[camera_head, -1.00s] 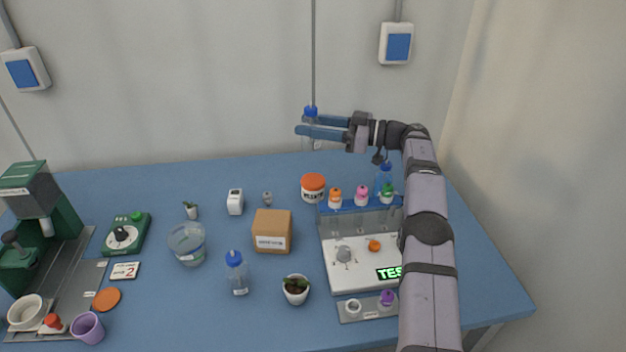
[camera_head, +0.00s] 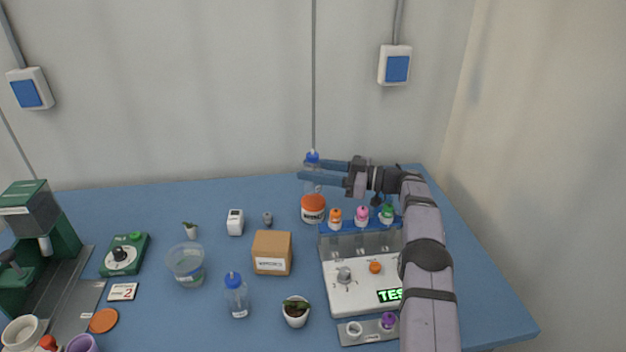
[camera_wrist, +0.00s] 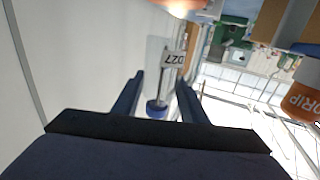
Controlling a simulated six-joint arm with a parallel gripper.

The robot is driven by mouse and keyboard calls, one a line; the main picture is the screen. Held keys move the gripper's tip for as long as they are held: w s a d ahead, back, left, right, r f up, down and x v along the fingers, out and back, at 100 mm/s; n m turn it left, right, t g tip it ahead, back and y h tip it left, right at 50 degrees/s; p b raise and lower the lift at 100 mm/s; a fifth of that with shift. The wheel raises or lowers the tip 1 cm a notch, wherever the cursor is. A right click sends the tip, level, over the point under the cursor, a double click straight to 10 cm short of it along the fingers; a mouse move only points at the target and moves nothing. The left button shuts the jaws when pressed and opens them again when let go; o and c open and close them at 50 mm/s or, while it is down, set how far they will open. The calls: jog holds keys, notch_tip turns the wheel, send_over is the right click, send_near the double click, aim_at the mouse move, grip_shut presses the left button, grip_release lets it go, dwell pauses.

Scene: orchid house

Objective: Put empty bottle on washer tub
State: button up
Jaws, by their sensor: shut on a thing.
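My gripper (camera_head: 308,170) is shut on a clear bottle with a blue cap (camera_head: 312,156), held upright at the back of the bench, behind a white jar with an orange lid. In the wrist view the held bottle (camera_wrist: 158,109) sits between the fingers, and a printed label shows beyond its cap. I cannot tell whether it stands clear of the bench. A clear round tub (camera_head: 186,265) stands left of centre, well to the left of my gripper; it looks like the washer tub. A second blue-capped bottle (camera_head: 237,298) stands at front centre.
A cardboard box (camera_head: 272,253) stands between tub and vial rack (camera_head: 358,245). The orange-lidded jar (camera_head: 313,209) is close in front of my gripper. A potted plant (camera_head: 296,312) is at the front. The back left of the bench is mostly clear.

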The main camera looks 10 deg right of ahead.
jog(key=shift+f, duration=1.55)
jog(key=shift+f, duration=0.3)
jog(key=o, duration=1.1)
jog(key=shift+r, duration=0.1)
